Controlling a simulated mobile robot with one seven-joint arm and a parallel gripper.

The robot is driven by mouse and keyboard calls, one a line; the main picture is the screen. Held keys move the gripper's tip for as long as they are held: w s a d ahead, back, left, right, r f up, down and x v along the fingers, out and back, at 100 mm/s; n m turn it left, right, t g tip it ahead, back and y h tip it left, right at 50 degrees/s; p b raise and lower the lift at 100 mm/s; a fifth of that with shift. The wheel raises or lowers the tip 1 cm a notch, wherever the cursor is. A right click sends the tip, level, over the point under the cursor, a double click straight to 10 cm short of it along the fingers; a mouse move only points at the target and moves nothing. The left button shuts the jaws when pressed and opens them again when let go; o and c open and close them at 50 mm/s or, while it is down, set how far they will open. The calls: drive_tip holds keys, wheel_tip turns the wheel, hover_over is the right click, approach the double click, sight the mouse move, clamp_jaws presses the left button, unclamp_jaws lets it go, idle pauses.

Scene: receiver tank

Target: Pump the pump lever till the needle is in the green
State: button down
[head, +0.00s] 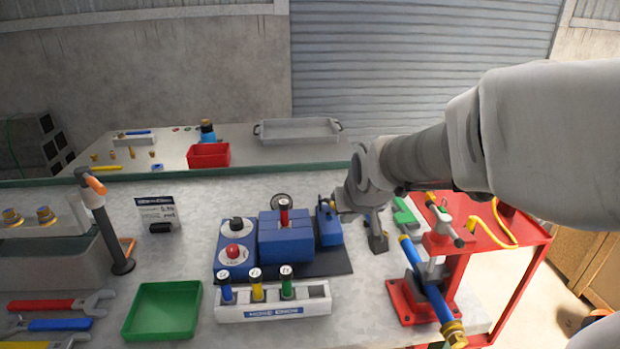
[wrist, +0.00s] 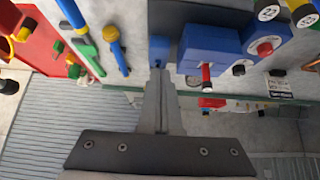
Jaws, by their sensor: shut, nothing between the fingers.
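A blue unit (head: 286,240) stands on a dark base plate on the bench, with a red upright grip (head: 284,214) on it; the grip also shows in the wrist view (wrist: 206,76). A small blue block (head: 328,226) stands at its right. I cannot tell which part is the pump lever. A dark round rim (head: 280,200) behind the unit may be the gauge; no needle or green zone is readable. My gripper (head: 337,208) is shut and empty at the small block's upper right side. In the wrist view its fingertips (wrist: 158,70) are close to that block (wrist: 160,49); contact is unclear.
Left of the unit are a black knob (head: 236,223) and a red knob (head: 233,251) on white discs. A labelled rack (head: 274,312) stands in front. A red stand (head: 408,300) with a blue pipe is at right. A green tray (head: 163,309) is at left.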

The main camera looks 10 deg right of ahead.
drive_tip(key=v, duration=0.6)
drive_tip(key=shift+p, duration=0.4)
drive_tip(key=shift+s+r, duration=0.1)
drive_tip(key=shift+r, duration=0.05)
